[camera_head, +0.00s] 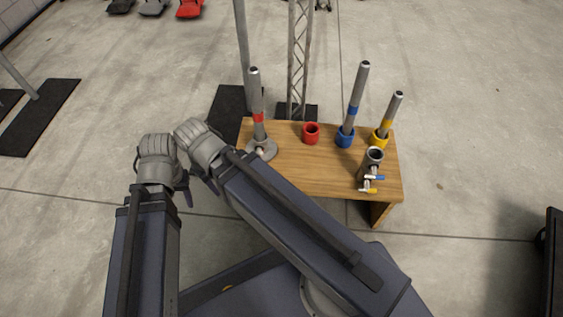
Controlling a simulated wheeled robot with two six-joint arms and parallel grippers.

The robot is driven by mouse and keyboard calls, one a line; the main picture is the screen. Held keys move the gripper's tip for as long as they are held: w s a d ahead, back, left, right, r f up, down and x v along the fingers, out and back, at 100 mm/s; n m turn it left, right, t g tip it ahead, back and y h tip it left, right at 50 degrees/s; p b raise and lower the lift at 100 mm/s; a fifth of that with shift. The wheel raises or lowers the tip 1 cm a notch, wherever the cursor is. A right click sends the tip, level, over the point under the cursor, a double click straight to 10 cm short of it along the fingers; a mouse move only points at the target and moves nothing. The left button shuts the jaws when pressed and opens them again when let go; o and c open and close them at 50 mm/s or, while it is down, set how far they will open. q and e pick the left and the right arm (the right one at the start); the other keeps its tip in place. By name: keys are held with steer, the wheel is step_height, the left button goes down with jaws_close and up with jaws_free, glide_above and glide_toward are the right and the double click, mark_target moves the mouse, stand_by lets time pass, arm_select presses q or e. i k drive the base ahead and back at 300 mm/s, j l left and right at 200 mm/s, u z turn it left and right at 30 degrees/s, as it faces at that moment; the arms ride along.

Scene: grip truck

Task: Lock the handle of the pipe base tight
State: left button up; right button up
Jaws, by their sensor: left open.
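A grey pipe with a red band (257,104) stands nearly upright in a round grey pipe base (266,152) at the left end of the wooden table. A small pale part, perhaps the handle, shows at the base; its lock position is too small to tell. My left gripper (199,190) is open, with dark fingertips partly hidden by my own arm links. It is left of the pipe base, apart from it in the picture. My right gripper does not show.
The wooden table (313,176) also bears a red ring cup (311,133), a blue-banded pipe (355,98), a yellow-banded pipe (390,114) and a grey holder (372,163) with small coloured handles. A truss (299,55) stands behind.

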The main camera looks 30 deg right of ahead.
mark_target(259, 150)
steer(key=k+l, duration=0.4)
steer(key=l, duration=0.15)
steer(key=k+l, duration=0.4)
steer(key=l, duration=0.15)
steer(key=k+l+u, duration=0.1)
steer(key=k+l, duration=0.3)
steer(key=l, duration=0.15)
